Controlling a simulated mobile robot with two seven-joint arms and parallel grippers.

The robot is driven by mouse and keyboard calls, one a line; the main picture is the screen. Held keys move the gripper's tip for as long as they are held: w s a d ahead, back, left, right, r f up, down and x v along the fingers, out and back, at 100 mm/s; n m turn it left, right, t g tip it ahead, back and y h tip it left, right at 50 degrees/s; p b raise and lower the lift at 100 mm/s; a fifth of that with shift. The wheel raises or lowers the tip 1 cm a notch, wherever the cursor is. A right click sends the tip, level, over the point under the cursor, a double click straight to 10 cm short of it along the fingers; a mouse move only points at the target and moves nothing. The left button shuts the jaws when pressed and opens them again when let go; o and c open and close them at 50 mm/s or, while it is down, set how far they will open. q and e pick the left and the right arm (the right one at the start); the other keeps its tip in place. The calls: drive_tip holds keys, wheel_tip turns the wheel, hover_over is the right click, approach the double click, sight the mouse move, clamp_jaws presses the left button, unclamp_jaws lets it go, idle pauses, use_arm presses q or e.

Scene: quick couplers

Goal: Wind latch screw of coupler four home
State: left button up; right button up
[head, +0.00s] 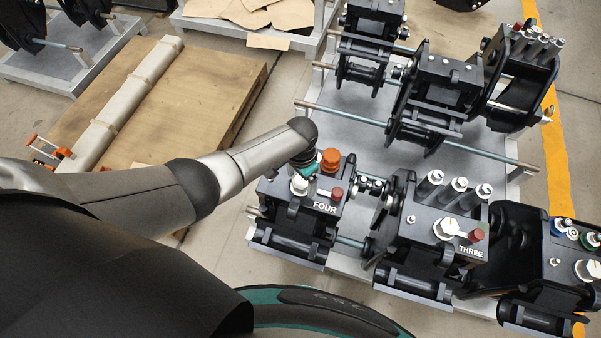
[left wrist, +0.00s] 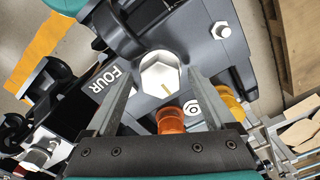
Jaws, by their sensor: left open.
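Coupler four (head: 318,222), a black block lettered FOUR, sits on the near left end of a grey rack. Its latch screw (head: 299,186) is a silver hex head with a yellow mark, and it also shows in the left wrist view (left wrist: 160,77). My left gripper (left wrist: 161,74) is open, with one finger on each side of the hex head. I cannot tell whether the fingers touch it. In the head view the left gripper (head: 304,166) is mostly hidden by its own wrist. My right gripper is not in view.
Coupler three (head: 440,235) stands to the right. Other couplers fill the rack behind. A wooden pallet (head: 215,85) lies at the left.

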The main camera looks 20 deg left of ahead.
sight(301, 182)
use_arm(q)
wheel_tip(301, 182, up, 15)
drive_tip(key=p, duration=0.5)
idle(0.5)
